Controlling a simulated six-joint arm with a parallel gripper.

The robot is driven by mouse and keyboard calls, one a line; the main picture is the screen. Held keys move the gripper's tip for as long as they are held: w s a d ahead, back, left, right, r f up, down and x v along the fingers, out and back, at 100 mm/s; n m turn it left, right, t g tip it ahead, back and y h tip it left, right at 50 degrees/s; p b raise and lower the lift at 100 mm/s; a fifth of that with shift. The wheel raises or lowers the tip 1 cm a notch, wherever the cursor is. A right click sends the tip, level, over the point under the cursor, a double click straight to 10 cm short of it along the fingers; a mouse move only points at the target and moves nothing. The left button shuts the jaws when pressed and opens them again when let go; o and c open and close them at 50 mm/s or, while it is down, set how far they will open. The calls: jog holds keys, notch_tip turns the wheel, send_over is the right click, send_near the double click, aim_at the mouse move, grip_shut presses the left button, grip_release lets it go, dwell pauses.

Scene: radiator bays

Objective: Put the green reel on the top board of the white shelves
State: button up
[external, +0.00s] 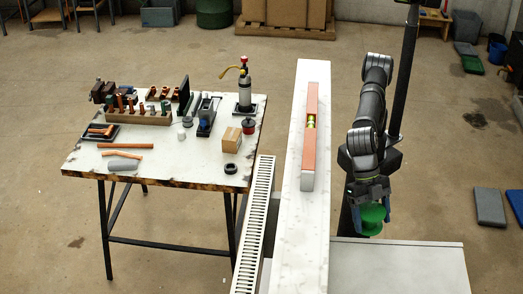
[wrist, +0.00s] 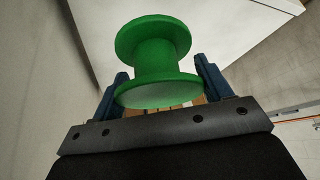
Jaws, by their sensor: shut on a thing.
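The green reel (external: 370,217) is held between the blue fingers of my gripper (external: 373,209), below my wrist. In the wrist view the green reel (wrist: 155,55) sits between the two fingers of my gripper (wrist: 161,72), its flanges wider than its core. The gripper is shut on it. A pale flat top (external: 400,268), seemingly the top board of the white shelves, lies at the bottom right of the external view, just in front of the reel. The reel looks raised near its back-left edge. The lower shelves are hidden in the external view.
A long white ledge (external: 312,235) bearing an orange level (external: 309,135) runs left of my arm. Further left are a white radiator (external: 254,225) and a workbench (external: 190,160) with tools and a gas bottle (external: 244,90). The pale top looks bare.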

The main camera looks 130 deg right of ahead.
jog(key=a+f, duration=0.2)
jog(key=a, duration=0.1)
jog(key=s+a+f, duration=0.1)
jog(key=a+f, duration=0.1)
jog(key=a, duration=0.1)
jog(key=s+a+f, duration=0.1)
jog(key=a+f, duration=0.1)
jog(key=a, duration=0.1)
jog(key=shift+s+a, duration=0.2)
jog(key=shift+f, duration=1.85)
jog(key=shift+f, duration=0.15)
jog(key=o, duration=1)
jog(key=shift+r, duration=0.2)
jog(key=v, duration=1.2)
